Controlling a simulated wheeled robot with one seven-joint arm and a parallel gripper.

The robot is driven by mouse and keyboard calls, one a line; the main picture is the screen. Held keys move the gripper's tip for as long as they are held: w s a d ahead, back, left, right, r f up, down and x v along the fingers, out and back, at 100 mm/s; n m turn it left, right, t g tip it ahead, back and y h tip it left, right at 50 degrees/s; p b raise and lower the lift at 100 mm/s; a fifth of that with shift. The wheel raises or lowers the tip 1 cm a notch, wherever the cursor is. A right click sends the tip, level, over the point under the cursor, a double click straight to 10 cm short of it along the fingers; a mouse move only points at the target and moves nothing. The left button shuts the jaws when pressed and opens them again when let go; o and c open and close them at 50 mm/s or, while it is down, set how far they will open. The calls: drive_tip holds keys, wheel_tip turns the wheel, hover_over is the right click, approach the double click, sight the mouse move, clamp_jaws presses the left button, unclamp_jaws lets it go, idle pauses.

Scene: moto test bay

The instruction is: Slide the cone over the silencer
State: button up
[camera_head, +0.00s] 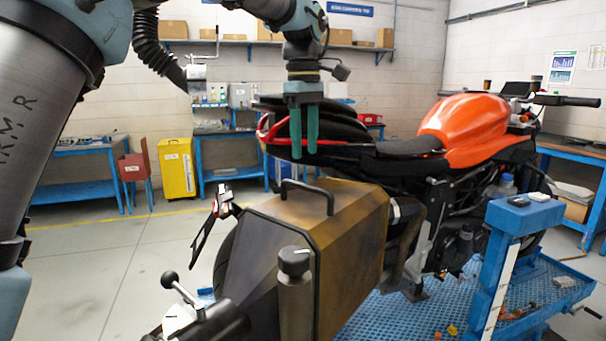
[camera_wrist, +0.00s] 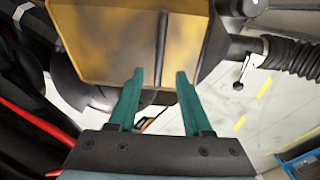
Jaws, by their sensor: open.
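The cone (camera_head: 350,226) is a yellow-brown, dark-edged boxy hood with a black bar handle (camera_head: 308,192) on top. It stands low behind the motorcycle's tail. In the wrist view the cone (camera_wrist: 110,48) fills the upper middle, with its handle (camera_wrist: 162,45) between and beyond my fingertips. My gripper (camera_head: 304,150) points down with two green fingers, open and empty, above the handle and apart from it. Its fingers also show in the wrist view (camera_wrist: 158,75). I cannot clearly make out the silencer; the cone covers much of that area.
The motorcycle (camera_head: 465,128) with its orange tank stands on the right, its tail close behind my gripper. A grey post with black cap (camera_head: 295,280) stands before the cone. A black ribbed hose (camera_wrist: 290,55) joins near a lever. A blue stand (camera_head: 515,215) is at right. Floor at left is clear.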

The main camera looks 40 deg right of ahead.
sight(305, 185)
wheel_tip(305, 185, down, 8)
drive_tip(key=shift+r+p, duration=0.2)
drive_tip(key=shift+p, duration=0.55)
drive_tip(key=shift+c, duration=0.2)
clamp_jaws()
idle(0.8)
